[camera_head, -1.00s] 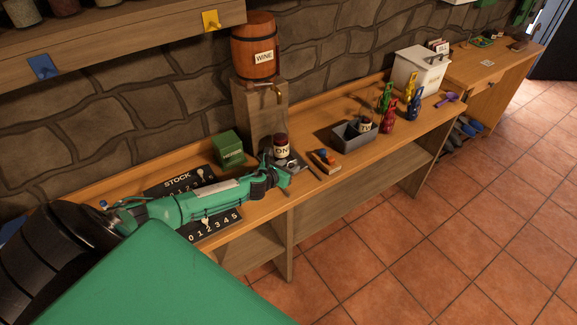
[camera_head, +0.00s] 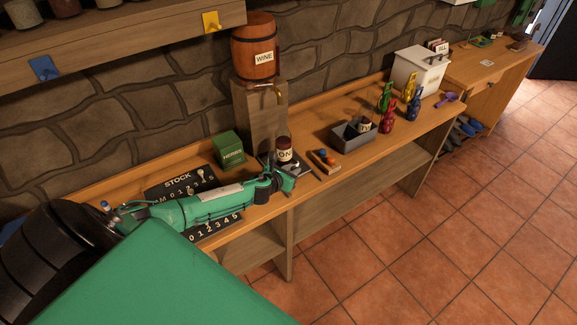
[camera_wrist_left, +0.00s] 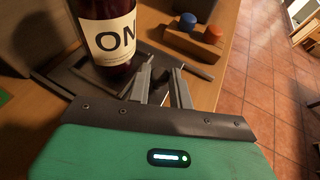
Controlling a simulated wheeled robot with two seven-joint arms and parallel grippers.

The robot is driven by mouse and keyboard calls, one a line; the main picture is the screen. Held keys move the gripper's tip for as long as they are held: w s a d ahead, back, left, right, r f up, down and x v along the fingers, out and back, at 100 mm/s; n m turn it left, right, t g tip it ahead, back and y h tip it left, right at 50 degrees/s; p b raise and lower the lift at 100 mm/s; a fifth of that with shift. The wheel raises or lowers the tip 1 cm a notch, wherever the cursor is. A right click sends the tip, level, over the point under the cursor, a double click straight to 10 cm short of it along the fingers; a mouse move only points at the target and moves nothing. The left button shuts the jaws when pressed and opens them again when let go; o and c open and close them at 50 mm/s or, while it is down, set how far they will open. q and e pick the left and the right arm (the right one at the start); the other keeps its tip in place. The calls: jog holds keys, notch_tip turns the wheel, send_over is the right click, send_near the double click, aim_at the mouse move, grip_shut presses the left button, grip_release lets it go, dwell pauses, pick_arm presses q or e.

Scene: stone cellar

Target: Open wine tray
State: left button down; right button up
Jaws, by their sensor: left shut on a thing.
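The wine tray (camera_head: 299,168) is a dark, flat tray on the wooden counter, below the wine barrel's tap (camera_head: 272,93). It also shows in the left wrist view (camera_wrist_left: 60,72). A dark bottle with a pale label (camera_head: 284,151) stands upright on it and fills the upper left of the wrist view (camera_wrist_left: 108,35). My left gripper (camera_head: 289,183) is at the tray's front side. Its fingers (camera_wrist_left: 163,88) are shut on what looks like the tray's front part. The exact grip is partly hidden by the fingers. My right gripper is not in view.
A wooden block with blue and orange knobs (camera_head: 324,162) lies close right of the tray. A green box (camera_head: 229,150) stands left and a stock board (camera_head: 180,183) lies under my arm. The floor in front is clear.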

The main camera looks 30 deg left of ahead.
pick_arm(q)
jog(key=s+d, duration=0.1)
jog(key=d, duration=0.1)
jog(key=s+d+p, duration=0.1)
jog(key=d, duration=0.2)
jog(key=s+d+p, duration=0.1)
jog(key=d, duration=0.2)
jog(key=shift+s+d, duration=0.15)
jog(key=shift+s, duration=0.05)
jog(key=c, duration=1.3)
grip_release()
jog(key=b+v, duration=0.1)
jog(key=v, duration=1.2)
jog(key=shift+s+r+b, duration=0.25)
jog(key=shift+s+b, duration=0.05)
jog(key=shift+b, duration=0.1)
